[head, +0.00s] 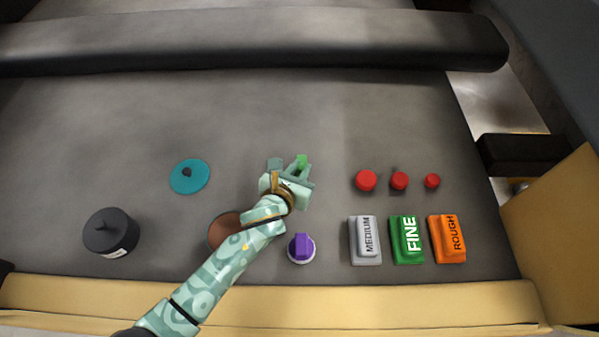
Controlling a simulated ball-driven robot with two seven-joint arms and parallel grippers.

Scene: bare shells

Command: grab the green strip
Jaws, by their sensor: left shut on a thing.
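The green strip (302,160) shows as a small bright green piece at the fingertips of my left gripper (290,168). My left gripper is shut on it, above the middle of the grey worktop. The fingers hide most of the strip, and I cannot tell whether it touches the surface. My right gripper is not in view.
Grey MEDIUM (360,252), green FINE (407,252) and orange ROUGH (449,252) blocks stand at right, below several red round pieces (365,180). A purple-knobbed piece (302,247), brown disc (222,230), teal disc (189,177) and black cylinder (111,234) lie around my arm.

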